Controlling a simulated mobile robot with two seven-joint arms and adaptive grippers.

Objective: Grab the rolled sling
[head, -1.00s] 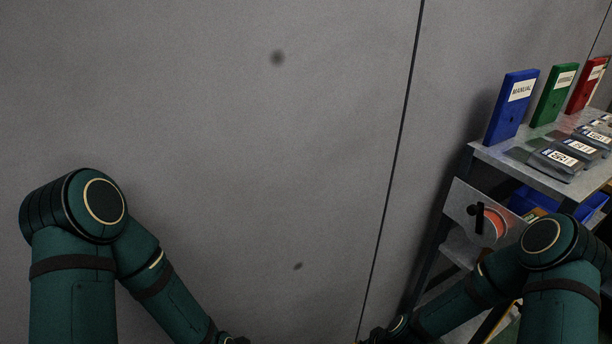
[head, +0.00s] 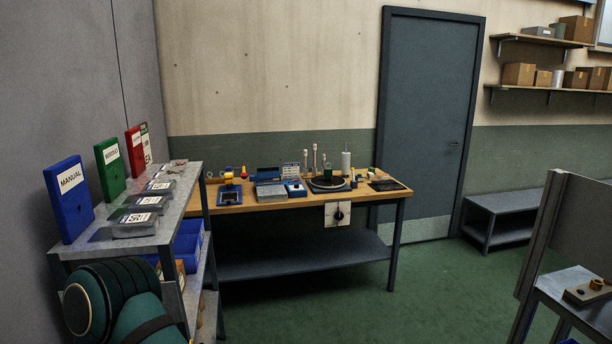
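I cannot pick out a rolled sling in the head view. The small items on the workbench (head: 300,208) are too far off to tell one by one. A dark green joint of my own arm fills the lower left corner. Neither gripper shows in this view.
A grey shelf rack (head: 172,222) at left holds blue (head: 68,198), green (head: 110,168) and red binders, labelled grey boxes (head: 136,224) and blue bins below. A low grey bench (head: 505,204) stands beside the closed door (head: 425,125). A grey stand (head: 548,285) is at right. The green floor between is clear.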

